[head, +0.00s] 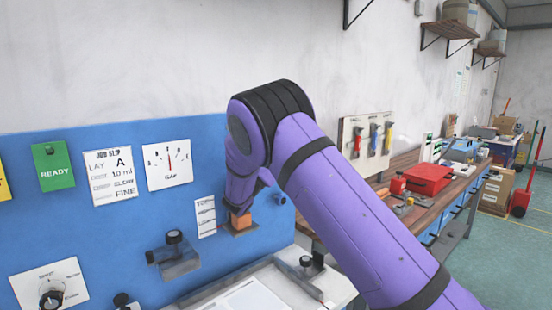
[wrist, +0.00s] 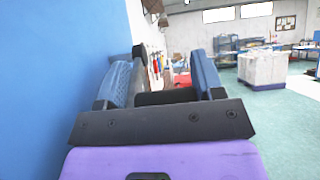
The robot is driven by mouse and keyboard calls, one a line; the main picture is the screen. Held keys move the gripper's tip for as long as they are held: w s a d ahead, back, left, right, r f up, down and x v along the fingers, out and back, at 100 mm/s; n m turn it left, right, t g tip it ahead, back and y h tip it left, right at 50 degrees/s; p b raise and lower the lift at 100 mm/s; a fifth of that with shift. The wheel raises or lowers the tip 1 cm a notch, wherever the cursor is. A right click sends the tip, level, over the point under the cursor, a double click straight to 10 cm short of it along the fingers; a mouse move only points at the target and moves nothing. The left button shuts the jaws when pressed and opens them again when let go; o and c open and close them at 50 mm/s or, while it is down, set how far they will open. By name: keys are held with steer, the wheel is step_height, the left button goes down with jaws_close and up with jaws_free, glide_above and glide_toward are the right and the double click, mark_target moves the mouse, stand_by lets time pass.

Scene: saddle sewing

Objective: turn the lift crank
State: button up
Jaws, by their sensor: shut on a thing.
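My gripper (head: 240,208) reaches down beside the blue panel (head: 110,225), largely hidden behind my purple arm. It is at a small orange piece (head: 240,220) with a dark part under it, just right of a white label with several lines. This appears to be the lift crank, but its full shape is hidden. In the wrist view, the two blue-padded fingers of my gripper (wrist: 162,80) stand on either side of a dark piece (wrist: 165,97), and I am shut on it. The crank's turn angle cannot be read.
A grey clamp with a black knob (head: 175,250) sticks out of the panel to the left. A dial knob (head: 50,295) is lower left. A pale table (head: 270,290) lies below, bearing a grey bar. A wooden bench (head: 400,185) with a red box stands right; green floor is open beyond.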

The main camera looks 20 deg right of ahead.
steer(key=shift+s+d+f+h, duration=0.1)
steer(key=shift+s+f+h, duration=0.05)
steer(key=shift+f+h, duration=0.2)
steer(key=o, duration=0.9)
steer(key=shift+r, duration=0.1)
steer(key=shift+o, duration=1.1)
steer(key=shift+s+r, duration=0.15)
steer(key=shift+s, duration=0.05)
steer(key=shift+w, duration=0.1)
